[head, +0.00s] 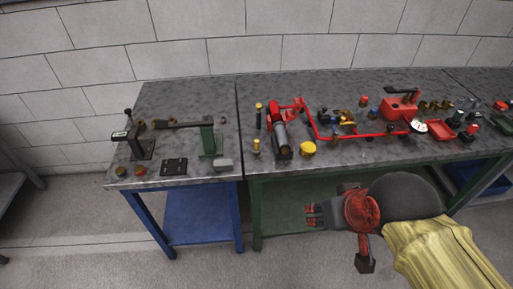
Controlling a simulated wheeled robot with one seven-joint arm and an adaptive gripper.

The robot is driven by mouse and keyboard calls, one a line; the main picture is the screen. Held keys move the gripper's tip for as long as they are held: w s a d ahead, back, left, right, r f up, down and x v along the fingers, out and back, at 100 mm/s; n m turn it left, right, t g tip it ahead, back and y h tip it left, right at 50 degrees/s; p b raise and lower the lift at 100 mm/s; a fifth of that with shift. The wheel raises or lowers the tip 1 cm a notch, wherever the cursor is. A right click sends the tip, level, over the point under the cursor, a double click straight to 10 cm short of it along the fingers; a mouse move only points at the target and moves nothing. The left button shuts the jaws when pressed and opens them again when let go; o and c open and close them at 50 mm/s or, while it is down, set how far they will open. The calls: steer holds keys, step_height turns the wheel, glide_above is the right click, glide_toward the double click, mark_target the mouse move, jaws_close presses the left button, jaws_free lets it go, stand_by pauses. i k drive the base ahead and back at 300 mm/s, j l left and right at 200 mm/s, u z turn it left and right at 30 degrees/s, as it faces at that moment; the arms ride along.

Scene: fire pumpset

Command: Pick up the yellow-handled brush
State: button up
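A small slim upright item with a yellow top and dark lower part (258,115) stands near the left edge of the right-hand bench top. It may be the yellow-handled brush, but it is too small to be sure. A second small yellow item (257,146) stands nearer the bench's front edge. My gripper (313,216), red and dark, is in front of the bench at the lower right, apart from both items. Nothing shows held in it. Its finger opening is not clear from this angle.
A red pump with a grey cylinder (281,130), a yellow round cap (307,149) and red pipework (340,137) crowd the right-hand bench (258,180). The left-hand bench (222,96) carries a green stand (208,140) and small parts. The floor ahead is clear.

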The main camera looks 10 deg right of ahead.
mark_target(256, 149)
steer(key=i+j, duration=0.25)
steer(key=i, duration=0.25)
steer(key=i+j, duration=0.3)
steer(key=i, duration=0.15)
